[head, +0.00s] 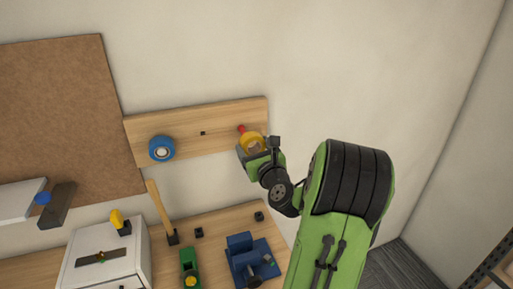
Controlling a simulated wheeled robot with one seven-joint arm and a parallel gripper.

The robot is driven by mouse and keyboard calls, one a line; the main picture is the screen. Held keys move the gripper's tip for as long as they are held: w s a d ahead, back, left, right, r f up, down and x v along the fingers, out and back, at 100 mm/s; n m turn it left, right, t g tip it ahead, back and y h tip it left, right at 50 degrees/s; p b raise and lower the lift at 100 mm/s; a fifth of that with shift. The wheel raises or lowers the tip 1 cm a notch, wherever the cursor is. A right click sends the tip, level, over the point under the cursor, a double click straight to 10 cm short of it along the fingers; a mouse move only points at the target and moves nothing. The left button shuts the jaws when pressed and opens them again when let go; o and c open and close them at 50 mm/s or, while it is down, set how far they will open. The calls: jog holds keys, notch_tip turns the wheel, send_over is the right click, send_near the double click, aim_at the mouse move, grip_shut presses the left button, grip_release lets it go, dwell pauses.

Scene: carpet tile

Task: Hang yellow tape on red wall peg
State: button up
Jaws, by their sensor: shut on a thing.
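The yellow tape (249,137) is at the right part of the wooden wall board, held by my gripper (256,148). The red wall peg (241,128) shows at the tape's upper left edge. My gripper covers the lower part of the tape, and its fingers are hard to make out. I cannot tell whether the peg passes through the tape's hole or lies behind it.
A blue tape roll (161,149) hangs at the left of the wooden board (185,125). A small black peg (203,133) sits mid-board. Below, the bench holds a hammer (160,208), a blue vise (250,258), a green tool (189,268) and a white cabinet (90,245).

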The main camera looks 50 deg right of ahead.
jog(key=shift+p+x, duration=3.65)
jog(key=shift+x, duration=0.6)
jog(key=shift+w, duration=0.1)
jog(key=shift+f+b, duration=0.45)
jog(key=shift+f, duration=0.2)
jog(key=o, duration=1.1)
jog(key=shift+c, duration=0.2)
jog(key=b+v, duration=0.9)
jog(key=v, duration=0.7)
jog(key=shift+d, duration=0.1)
